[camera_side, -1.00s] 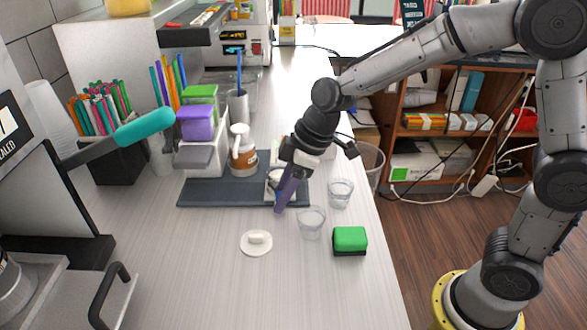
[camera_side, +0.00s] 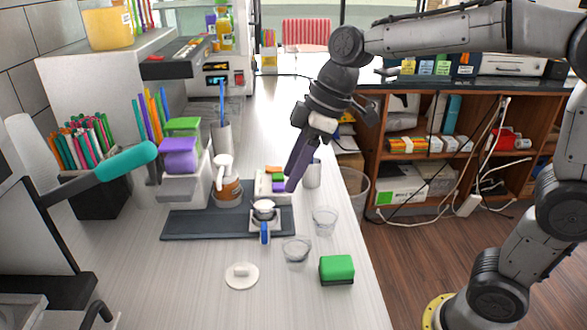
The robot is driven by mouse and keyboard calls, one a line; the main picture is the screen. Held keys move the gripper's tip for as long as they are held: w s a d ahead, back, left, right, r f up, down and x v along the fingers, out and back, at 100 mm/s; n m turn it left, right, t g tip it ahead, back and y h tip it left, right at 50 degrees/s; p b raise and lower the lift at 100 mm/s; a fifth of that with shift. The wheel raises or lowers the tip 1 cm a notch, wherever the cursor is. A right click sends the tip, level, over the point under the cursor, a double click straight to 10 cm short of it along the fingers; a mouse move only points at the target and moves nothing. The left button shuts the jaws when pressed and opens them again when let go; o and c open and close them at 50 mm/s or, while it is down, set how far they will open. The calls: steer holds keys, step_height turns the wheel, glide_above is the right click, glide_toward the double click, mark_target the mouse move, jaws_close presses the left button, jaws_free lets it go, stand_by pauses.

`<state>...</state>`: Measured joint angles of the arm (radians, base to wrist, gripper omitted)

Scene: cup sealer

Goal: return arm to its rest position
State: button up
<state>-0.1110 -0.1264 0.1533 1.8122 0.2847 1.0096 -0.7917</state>
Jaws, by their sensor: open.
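My gripper (camera_side: 290,186) hangs from the arm above the dark mat, at the mat's right part, pointing down and slightly left. Its purple-grey fingers are open, though seen edge-on, with nothing visible between them. A small white-topped holder with a blue handle (camera_side: 264,236) rests on the dark mat (camera_side: 190,225), just below and left of the fingertips, apart from them. My arm reaches in from the right with its elbow raised over the counter's right edge.
A metal cup (camera_side: 312,174) stands close right of the gripper. A machine with a teal handle (camera_side: 128,160) is at left.

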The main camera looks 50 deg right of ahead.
steer(key=s+d+r+m+t, duration=0.15)
steer(key=s+d+r, duration=0.25)
steer(key=s, duration=0.4)
steer(key=s+d+f+m+h, duration=0.3)
steer(key=s+d+f+m, duration=0.2)
steer(key=s, duration=0.6)
step_height(320, 180, down, 3)
steer(key=shift+d+f+m+t, duration=0.15)
steer(key=shift+m+t, duration=0.3)
steer(key=shift+m, duration=0.8)
steer(key=shift+s, duration=0.1)
